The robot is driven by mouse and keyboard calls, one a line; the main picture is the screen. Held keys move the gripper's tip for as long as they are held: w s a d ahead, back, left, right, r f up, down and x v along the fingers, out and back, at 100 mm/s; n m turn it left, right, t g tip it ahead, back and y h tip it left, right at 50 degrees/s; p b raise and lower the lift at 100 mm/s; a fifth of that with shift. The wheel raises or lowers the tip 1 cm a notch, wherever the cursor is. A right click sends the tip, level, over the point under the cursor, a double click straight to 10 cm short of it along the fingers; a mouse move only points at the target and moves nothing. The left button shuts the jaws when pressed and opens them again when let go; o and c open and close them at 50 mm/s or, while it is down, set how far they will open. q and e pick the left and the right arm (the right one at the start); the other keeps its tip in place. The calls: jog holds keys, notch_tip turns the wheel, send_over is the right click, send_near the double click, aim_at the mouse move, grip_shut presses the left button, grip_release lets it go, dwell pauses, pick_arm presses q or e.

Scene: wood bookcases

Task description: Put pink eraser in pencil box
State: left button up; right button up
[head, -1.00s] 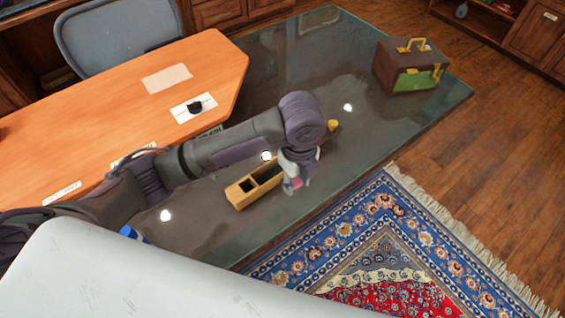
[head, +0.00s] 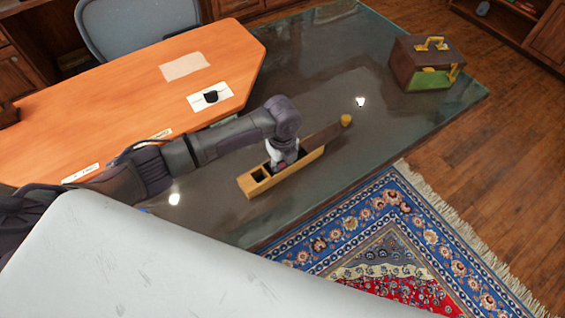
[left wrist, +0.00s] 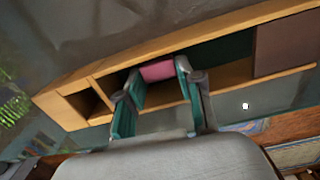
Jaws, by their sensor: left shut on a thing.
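The pencil box (head: 251,188) is a long narrow wooden box on the dark glass table, with small compartments at its left end and a long one beside them. It also shows in the left wrist view (left wrist: 228,77). My left gripper (head: 276,166) is over the box's long compartment. In the left wrist view the left gripper (left wrist: 157,78) is shut on the pink eraser (left wrist: 157,71), which shows between the fingertips over the long compartment's opening. Whether the eraser touches the box floor I cannot tell. My right gripper is not in view.
A brown and green case (head: 427,62) stands at the table's far right.

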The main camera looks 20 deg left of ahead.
aim_at(283, 167)
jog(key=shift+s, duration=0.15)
pick_arm(q)
jog(key=o, duration=0.7)
jog(key=shift+f, duration=0.1)
jog(key=shift+o, duration=0.8)
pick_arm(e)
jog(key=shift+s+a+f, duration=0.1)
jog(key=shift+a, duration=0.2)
pick_arm(q)
notch_tip(283, 167, up, 12)
jog(key=shift+r+b, duration=0.2)
jog(key=shift+b, duration=0.15)
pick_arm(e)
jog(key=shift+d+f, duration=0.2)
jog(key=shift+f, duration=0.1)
